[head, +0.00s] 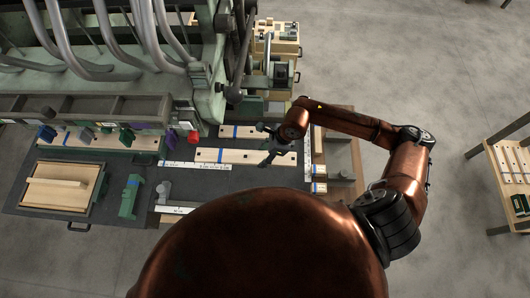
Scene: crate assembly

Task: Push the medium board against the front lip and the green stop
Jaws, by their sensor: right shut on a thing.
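A pale board with a blue stripe (235,156) lies on the dark table; it looks like the medium board, though I cannot be sure. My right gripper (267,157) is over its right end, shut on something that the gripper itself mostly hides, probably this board. A green block-like piece (130,197), probably the green stop, stands on the table to the left, well apart from the board. I cannot clearly make out the front lip; my own body hides part of the table's near side. My left gripper is not in view.
Another striped board (240,131) lies behind. White marked strips (196,166) run along the table. A shallow tray with wood pieces (60,188) is at the left. A green machine with hoses (200,60) stands behind the table. Shelves (508,165) are far right.

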